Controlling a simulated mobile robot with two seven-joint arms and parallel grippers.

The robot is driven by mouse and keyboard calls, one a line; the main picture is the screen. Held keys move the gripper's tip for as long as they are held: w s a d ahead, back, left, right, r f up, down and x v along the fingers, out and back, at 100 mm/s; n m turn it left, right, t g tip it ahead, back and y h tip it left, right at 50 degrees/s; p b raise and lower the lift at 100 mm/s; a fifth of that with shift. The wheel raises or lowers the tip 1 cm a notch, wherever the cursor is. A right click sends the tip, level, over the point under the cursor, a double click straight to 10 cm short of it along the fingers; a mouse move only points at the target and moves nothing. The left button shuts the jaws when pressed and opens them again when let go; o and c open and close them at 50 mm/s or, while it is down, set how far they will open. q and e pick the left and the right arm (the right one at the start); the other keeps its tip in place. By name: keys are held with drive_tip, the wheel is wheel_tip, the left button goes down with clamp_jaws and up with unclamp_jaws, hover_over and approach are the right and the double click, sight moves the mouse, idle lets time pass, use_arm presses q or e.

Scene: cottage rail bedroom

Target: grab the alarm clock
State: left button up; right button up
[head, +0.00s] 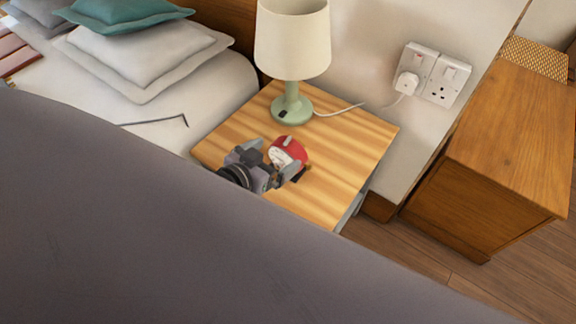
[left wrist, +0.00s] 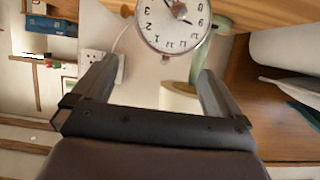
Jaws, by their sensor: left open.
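A red alarm clock (head: 288,150) with a white face stands on the striped wooden bedside table (head: 345,160). Its dial (left wrist: 173,22) shows upside down at the top of the left wrist view, cut off by the frame edge. My left gripper (head: 267,163) is open and empty, with its fingers directed at the clock. One finger overlaps the clock's lower part in the head view. In the left wrist view the clock lies beyond the open fingertips (left wrist: 158,68); I cannot tell whether they touch it. My right gripper is not in view.
A green lamp (head: 292,108) with a cream shade stands behind the clock, its cord running to a wall socket (head: 432,75). A bed with pillows (head: 145,50) is at the left, and a wooden cabinet (head: 515,125) at the right. The table's right side is clear.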

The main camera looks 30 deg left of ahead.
sight(287, 141)
use_arm(q)
drive_tip(key=shift+w+a+r+b+x, duration=0.1)
drive_tip(key=shift+a+r+x, duration=0.1)
drive_tip(key=shift+x, duration=1)
drive_tip(key=shift+w+a+r+b+x, duration=0.1)
drive_tip(key=shift+r+x, duration=0.1)
drive_tip(key=shift+x, duration=1)
drive_tip(key=shift+w+a+r+b+x, duration=0.1)
drive_tip(key=shift+a+r+x, duration=0.05)
drive_tip(key=shift+x, duration=1)
